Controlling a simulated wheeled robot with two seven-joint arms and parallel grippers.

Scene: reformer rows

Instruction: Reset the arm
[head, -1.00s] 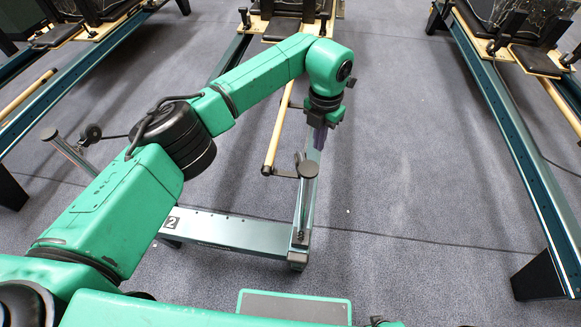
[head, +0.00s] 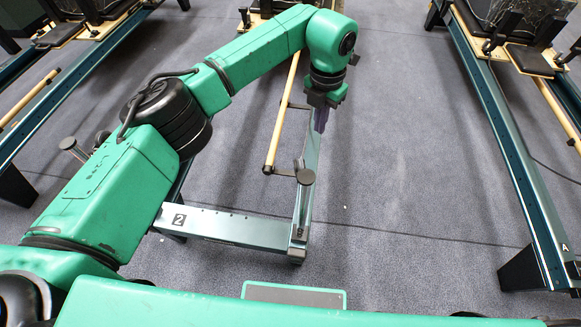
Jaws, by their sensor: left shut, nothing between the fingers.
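My green left arm reaches in from the left and bends down at the wrist. My left gripper (head: 321,120) points down, shut and empty, over the right rail of the middle reformer frame (head: 309,155). I cannot tell whether it touches the rail. The wooden bar (head: 283,115) of that frame lies to the left of the gripper, apart from it. My right gripper is not in view.
The front crossbar carries a number 2 label (head: 179,219). Another reformer rail (head: 500,130) runs along the right. Grey carpet (head: 400,170) between them is clear.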

